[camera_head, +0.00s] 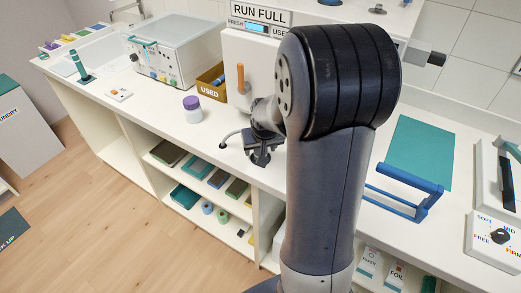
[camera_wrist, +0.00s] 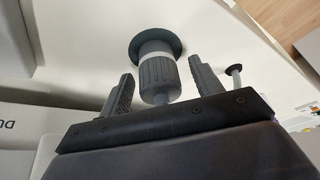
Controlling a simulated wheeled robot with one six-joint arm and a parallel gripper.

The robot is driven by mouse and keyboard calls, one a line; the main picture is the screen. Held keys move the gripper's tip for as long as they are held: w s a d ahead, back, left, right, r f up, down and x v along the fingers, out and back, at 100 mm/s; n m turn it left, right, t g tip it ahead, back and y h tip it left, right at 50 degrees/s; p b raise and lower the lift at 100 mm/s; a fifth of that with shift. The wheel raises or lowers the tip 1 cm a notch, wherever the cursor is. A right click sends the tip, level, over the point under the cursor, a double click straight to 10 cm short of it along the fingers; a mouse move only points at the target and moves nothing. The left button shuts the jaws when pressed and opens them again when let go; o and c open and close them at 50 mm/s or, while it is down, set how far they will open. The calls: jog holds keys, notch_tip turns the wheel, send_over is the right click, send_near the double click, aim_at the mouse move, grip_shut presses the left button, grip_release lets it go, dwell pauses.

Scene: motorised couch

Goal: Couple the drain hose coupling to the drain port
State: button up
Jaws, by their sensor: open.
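In the wrist view a grey ribbed coupling (camera_wrist: 158,73) with a pale collar sits against a dark round flange (camera_wrist: 153,42) on a white surface. I cannot tell whether this flange is the drain port or whether the coupling is locked to it. A pale stub or hose shows at the coupling's near end. My gripper (camera_wrist: 161,68) is open, with one finger on each side of the coupling and gaps visible on both sides. In the head view my gripper (camera_head: 262,152) is low over the counter's front edge, partly hidden by my arm.
A small peg with a dark disc (camera_wrist: 234,70) stands right of my gripper. On the counter (camera_head: 140,112) are a purple-lidded jar (camera_head: 192,109), a yellow USED bin (camera_head: 210,80) and a white box unit (camera_head: 175,50).

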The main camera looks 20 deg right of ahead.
jog(key=c, duration=1.1)
jog(key=shift+r, duration=0.1)
